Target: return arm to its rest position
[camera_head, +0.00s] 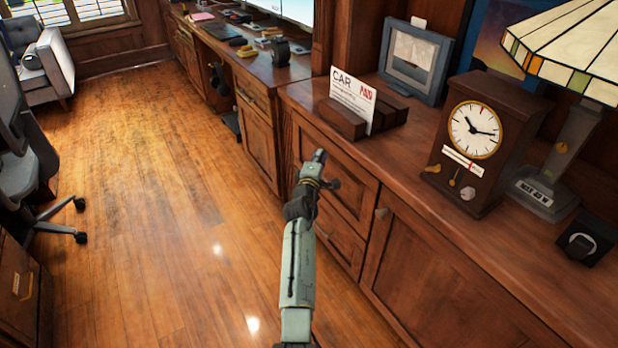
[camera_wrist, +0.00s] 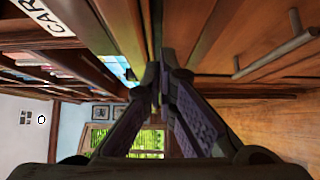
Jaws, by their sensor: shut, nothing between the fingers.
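My gripper (camera_head: 318,158) is at the end of my grey-green arm, which reaches forward from the bottom of the head view. It is beside the front of the wooden cabinet (camera_head: 400,262), close to a drawer front. In the wrist view my gripper (camera_wrist: 160,72) shows two dark fingers that meet at their tips. Nothing is between them. I cannot tell from the head view whether the gripper touches the cabinet.
A card in a wooden holder (camera_head: 344,121), a blue frame (camera_head: 414,62), a clock (camera_head: 472,140) and a lamp (camera_head: 568,150) stand on the countertop. A grey office chair (camera_head: 22,165) and an armchair (camera_head: 48,68) are at left. The wooden floor (camera_head: 150,200) between is clear.

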